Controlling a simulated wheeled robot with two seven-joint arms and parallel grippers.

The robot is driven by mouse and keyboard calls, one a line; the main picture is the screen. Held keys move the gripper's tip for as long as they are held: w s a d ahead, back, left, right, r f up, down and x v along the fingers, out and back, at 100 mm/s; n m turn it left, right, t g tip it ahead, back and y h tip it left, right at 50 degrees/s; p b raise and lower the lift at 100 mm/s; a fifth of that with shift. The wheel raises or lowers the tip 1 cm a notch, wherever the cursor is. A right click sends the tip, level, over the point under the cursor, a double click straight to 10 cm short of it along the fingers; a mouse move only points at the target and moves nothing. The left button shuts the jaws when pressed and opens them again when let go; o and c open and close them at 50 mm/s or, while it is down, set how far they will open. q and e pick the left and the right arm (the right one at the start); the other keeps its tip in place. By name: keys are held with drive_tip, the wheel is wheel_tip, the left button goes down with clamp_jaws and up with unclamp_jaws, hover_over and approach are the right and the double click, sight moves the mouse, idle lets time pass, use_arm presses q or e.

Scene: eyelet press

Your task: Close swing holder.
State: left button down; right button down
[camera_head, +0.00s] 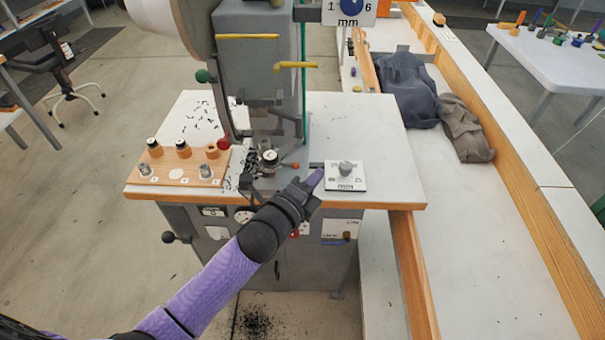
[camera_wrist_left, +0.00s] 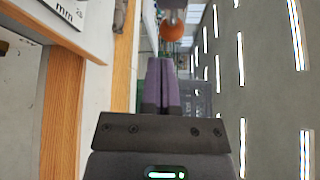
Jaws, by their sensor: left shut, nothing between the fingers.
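The press (camera_head: 255,70) stands on a white-topped wooden table (camera_head: 345,110). At its foot is a metal holder assembly (camera_head: 268,160) with a silver round part; I cannot tell how far the swing holder is turned. A short rod with an orange-red knob (camera_head: 294,166) points right from it. My left gripper (camera_head: 316,180) is shut and empty, just right of and in front of that knob, beside the dial plate. In the left wrist view, the shut purple fingers (camera_wrist_left: 161,80) point towards an orange ball (camera_wrist_left: 173,30) on a grey stem. My right gripper is out of view.
A white dial plate (camera_head: 345,184) with a grey knob lies right of the gripper. A wooden board (camera_head: 180,168) with small dies sits at left. A red-knobbed lever (camera_head: 224,144) hangs by the press. Grey cloths (camera_head: 408,90) lie on the right bench.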

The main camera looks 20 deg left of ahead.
sight(283, 151)
use_arm(q)
drive_tip(key=a, duration=0.2)
drive_tip(key=shift+s+a+r, duration=0.2)
drive_tip(key=shift+a+r, duration=0.1)
drive_tip(key=a+h, duration=0.1)
drive_tip(key=a+m+h, duration=0.1)
drive_tip(key=a, duration=0.1)
drive_tip(key=shift+s+m+g+p, duration=0.3)
drive_tip(key=shift+s+g+p, duration=0.05)
drive_tip(key=shift+g+p, duration=0.05)
